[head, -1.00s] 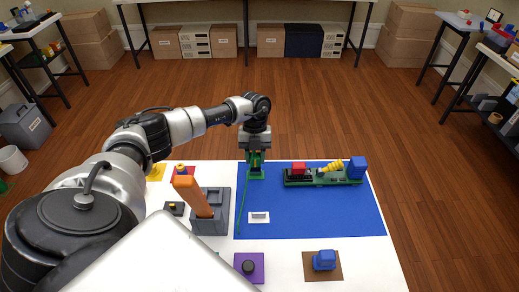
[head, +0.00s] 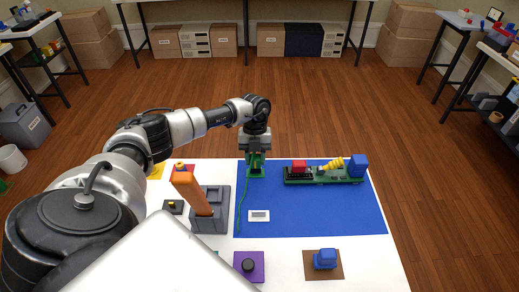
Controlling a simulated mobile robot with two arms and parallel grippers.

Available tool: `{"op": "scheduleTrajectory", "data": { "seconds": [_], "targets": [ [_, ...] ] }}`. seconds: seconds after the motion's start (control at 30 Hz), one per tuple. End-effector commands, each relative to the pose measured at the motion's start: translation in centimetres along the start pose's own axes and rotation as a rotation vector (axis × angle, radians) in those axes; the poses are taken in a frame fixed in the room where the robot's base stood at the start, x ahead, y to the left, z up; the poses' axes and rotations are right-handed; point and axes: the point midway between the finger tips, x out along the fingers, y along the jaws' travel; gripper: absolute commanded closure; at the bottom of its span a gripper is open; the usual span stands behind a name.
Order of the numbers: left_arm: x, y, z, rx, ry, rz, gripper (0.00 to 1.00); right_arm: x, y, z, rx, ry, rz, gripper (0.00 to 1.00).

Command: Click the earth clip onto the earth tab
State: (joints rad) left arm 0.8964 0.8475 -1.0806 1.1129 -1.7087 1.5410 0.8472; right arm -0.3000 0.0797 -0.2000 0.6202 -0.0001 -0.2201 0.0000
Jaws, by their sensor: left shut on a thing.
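My left gripper (head: 256,161) points down over the back left corner of the blue mat (head: 310,217). It is shut on a small green part, seemingly the earth clip, mostly hidden between the fingers. A thin green lead (head: 241,208) runs from there down the mat's left edge. A green piece (head: 256,173) shows right under the fingers; I cannot tell whether it is clip or tab, or whether they touch. A green circuit board (head: 325,180) with a red block, a yellow ribbed part and a blue block lies to the right. My right gripper is not in view.
A grey holder (head: 210,218) with an orange-handled tool stands left of the mat. A small white plate (head: 259,216) lies on the mat. A purple pad (head: 249,266) and a brown pad (head: 323,271) with a blue block lie in front. The mat's middle right is clear.

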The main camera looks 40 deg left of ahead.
Motion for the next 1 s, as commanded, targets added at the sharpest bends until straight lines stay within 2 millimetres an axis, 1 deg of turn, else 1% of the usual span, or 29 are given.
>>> {"op": "scheduleTrajectory", "data": {
  "seconds": [0.37,0.93,0.97,1.0],
  "targets": [
    [0.1,0.0,0.0,0.0,0.0,0.0,1.0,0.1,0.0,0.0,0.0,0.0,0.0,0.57],
    [1.2,0.0,0.3,0.0,0.001,0.001,1.0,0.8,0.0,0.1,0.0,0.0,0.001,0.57],
    [1.2,0.0,0.3,0.001,0.001,0.001,0.63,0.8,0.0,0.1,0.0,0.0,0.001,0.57],
    [1.2,0.0,0.3,0.001,0.001,0.001,0.57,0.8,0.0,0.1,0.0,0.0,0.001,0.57]
  ]
}}
